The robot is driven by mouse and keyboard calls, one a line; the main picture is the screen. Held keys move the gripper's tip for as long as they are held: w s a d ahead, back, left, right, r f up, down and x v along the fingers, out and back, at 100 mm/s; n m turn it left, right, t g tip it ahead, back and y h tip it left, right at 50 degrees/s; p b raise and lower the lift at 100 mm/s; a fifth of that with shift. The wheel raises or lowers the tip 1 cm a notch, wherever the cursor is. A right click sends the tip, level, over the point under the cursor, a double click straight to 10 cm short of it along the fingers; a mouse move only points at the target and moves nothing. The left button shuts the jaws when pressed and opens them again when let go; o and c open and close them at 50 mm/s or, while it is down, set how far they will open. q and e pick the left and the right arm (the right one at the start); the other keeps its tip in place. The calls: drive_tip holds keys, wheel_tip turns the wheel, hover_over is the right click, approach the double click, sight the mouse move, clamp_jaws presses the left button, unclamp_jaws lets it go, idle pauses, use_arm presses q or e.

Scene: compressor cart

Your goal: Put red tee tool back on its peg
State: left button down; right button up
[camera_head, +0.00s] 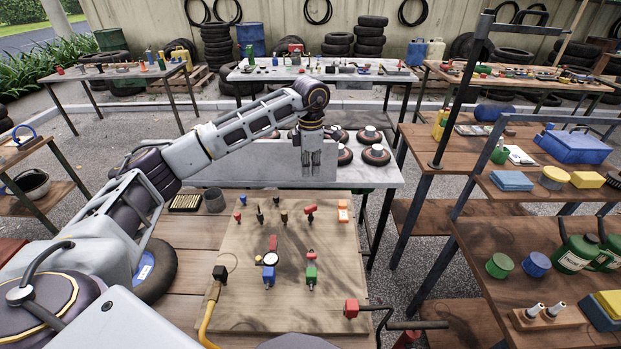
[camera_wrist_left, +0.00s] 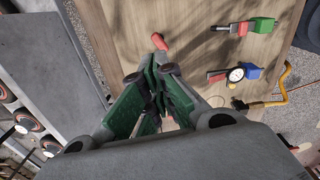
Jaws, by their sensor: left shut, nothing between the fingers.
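A small red-handled tool (camera_head: 310,210), which looks like the red tee tool, is at the upper right of the wooden board (camera_head: 235,300). Its red handle (camera_wrist_left: 160,42) shows just beyond my fingertips in the left wrist view. My left gripper (camera_head: 311,174) points down over the far side of the board, with its fingers closed and empty. In the left wrist view the green-padded fingers (camera_wrist_left: 155,80) are together, and a gap shows between them and the red handle. I cannot tell which peg belongs to the tool. My right gripper is out of view.
A gauge with a blue block (camera_head: 269,280), a green block (camera_head: 310,277) and an orange item (camera_head: 342,211) are on the board. Several small dark tools stand near its far edge. Shelves stand at right.

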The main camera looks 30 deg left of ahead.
use_arm(q)
drive_tip(key=shift+r, duration=0.5)
